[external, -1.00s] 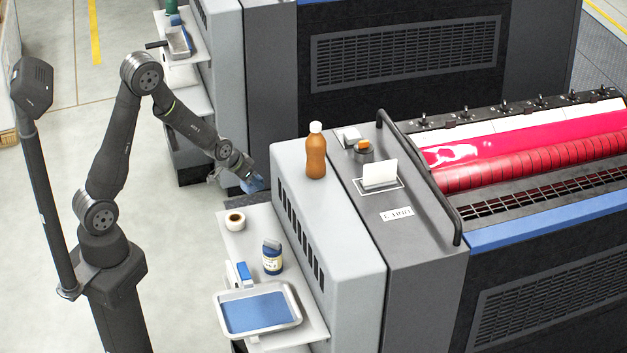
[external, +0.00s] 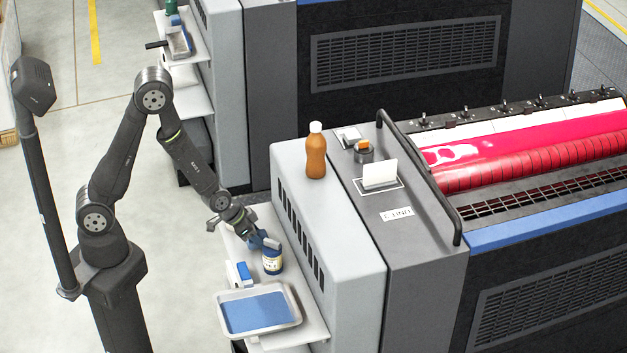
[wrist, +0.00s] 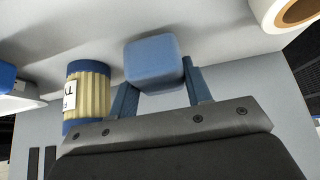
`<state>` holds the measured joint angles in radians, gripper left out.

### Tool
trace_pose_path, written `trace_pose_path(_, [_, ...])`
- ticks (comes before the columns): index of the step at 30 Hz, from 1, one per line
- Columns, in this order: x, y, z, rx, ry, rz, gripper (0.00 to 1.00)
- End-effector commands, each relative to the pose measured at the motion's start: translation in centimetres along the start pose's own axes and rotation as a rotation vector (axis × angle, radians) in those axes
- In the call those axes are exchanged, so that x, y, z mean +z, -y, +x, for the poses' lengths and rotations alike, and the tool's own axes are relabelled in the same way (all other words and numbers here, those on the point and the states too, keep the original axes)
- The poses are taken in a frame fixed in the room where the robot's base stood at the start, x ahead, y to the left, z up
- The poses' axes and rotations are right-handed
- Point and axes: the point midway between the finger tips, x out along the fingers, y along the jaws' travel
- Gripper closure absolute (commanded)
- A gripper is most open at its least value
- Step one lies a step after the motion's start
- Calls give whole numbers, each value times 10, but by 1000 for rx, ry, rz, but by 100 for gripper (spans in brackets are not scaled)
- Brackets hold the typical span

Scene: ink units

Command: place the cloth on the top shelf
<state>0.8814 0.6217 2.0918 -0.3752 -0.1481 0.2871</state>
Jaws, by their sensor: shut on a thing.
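A blue, rounded, block-like bundle, seemingly the folded cloth (wrist: 152,60), sits between my gripper's two blue fingers in the wrist view. My gripper (external: 264,241) is shut on it, over the upper shelf (external: 311,318) on the side of the near ink unit. In the external view the gripper is close to the jar with a blue lid and partly overlaps it, so the cloth is hard to make out there. Whether the cloth touches the shelf cannot be told.
The jar (wrist: 88,88) is left of the cloth in the wrist view, with a paper-like roll (wrist: 292,14) at upper right. A blue-and-white box (external: 238,274) and a metal tray (external: 293,317) with a blue surface stand nearer the front. A brown bottle (external: 316,155) stands on the unit.

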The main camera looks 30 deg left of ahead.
Motion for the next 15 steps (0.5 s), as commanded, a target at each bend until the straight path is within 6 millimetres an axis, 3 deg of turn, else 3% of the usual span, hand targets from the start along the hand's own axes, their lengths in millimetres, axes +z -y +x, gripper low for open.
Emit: trace_pose_path(15, [6, 0, 10, 4, -1, -1, 77])
